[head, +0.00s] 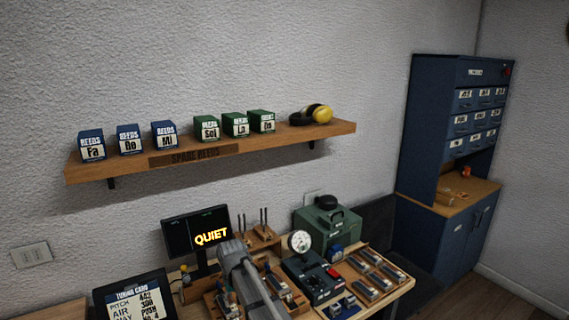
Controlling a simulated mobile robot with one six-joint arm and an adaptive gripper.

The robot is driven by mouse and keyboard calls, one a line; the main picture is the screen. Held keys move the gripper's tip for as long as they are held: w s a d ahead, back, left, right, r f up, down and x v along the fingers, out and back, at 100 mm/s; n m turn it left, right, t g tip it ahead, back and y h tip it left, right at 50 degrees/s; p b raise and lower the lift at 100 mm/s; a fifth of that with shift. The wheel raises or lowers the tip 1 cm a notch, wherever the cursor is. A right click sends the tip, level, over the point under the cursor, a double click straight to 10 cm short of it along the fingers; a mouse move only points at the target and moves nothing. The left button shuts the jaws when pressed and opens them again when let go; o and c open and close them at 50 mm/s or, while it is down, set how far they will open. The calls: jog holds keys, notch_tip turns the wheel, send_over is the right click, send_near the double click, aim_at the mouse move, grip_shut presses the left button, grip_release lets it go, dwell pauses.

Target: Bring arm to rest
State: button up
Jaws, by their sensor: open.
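A grey, rounded arm link of mine rises from the bottom edge in the middle of the head view, in front of the workbench (403,285). My gripper's fingers do not show in this view. The link hides part of the bench top and some of the wooden racks behind it.
On the bench stand a "QUIET" monitor (196,236), a green case (326,222), a dial gauge (300,242) and several reed blocks. A blue cabinet (430,115) stands right.

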jog(key=s+d+f+m+b, duration=0.1)
jog(key=s+d, duration=0.4)
jog(key=d, duration=0.5)
jog(key=s+d+f+m+b, duration=0.2)
jog(key=s+d+f+b, duration=0.2)
jog(key=d, duration=0.7)
jog(key=s+d+f+m+b, duration=0.2)
jog(key=s+d, duration=0.5)
jog(key=d, duration=0.4)
jog(key=shift+d+f+b, duration=0.2)
jog(key=shift+f+b, duration=0.1)
jog(key=shift+f, duration=0.2)
jog(key=shift+s, duration=0.1)
